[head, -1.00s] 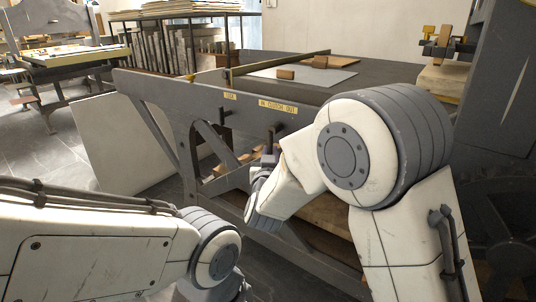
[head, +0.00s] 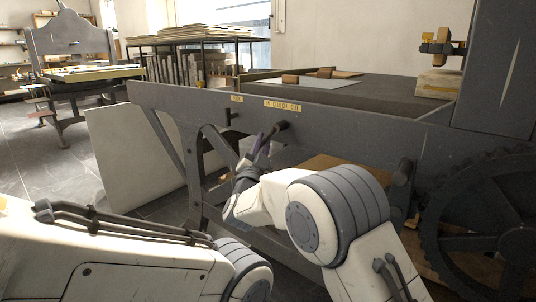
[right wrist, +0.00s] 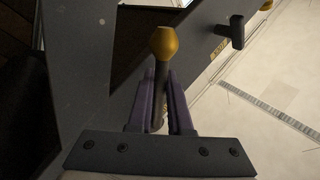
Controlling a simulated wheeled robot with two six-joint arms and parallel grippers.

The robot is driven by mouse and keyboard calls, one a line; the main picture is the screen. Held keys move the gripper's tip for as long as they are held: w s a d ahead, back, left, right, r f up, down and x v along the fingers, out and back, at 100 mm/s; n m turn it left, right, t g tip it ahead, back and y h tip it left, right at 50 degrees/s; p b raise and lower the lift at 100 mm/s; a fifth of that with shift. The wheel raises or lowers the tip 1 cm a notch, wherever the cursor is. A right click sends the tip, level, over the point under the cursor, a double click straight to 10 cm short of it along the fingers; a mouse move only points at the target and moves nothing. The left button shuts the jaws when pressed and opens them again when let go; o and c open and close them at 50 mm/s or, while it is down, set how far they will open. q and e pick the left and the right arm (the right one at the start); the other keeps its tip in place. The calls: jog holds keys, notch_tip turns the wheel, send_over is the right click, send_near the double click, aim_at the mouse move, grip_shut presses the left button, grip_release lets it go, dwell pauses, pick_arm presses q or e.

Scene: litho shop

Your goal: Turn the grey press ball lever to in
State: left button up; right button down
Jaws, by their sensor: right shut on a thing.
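The grey press (head: 350,135) has a dark side rail with a yellow label reading "IN CLUTCH OUT" (head: 283,105). Just below that label a short dark stub (head: 281,126) sticks out. My right gripper (head: 264,142) is at this stub, its purple fingers pointing up, partly hidden by my wrist. In the right wrist view my right gripper (right wrist: 160,98) is shut on the dark rod of the ball lever. The lever's ochre ball (right wrist: 163,42) shows just beyond the fingertips. My left arm shows at lower left, but its gripper is out of view.
Another dark handle (right wrist: 236,31) sticks out from the rail close by. A large toothed wheel (head: 485,225) stands at the right. A pale board (head: 135,160) leans behind the press leg at left. Open floor (head: 40,165) lies farther left.

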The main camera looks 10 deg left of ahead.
jog(key=shift+w+a+r+m+h+b, duration=0.15)
jog(key=shift+m+h+b, duration=0.15)
jog(key=shift+m, duration=0.3)
jog(key=shift+w+a+r+m+h+b, duration=0.15)
jog(key=shift+m+h, duration=0.15)
jog(key=shift+m, duration=0.3)
jog(key=shift+s+r+t, duration=0.1)
jog(key=shift+t, duration=0.2)
jog(key=c, duration=0.8)
grip_release()
jog(key=shift+c, duration=0.2)
jog(key=b+v, duration=0.6)
jog(key=v, duration=0.4)
jog(key=shift+s, duration=0.25)
jog(key=shift+a, duration=0.15)
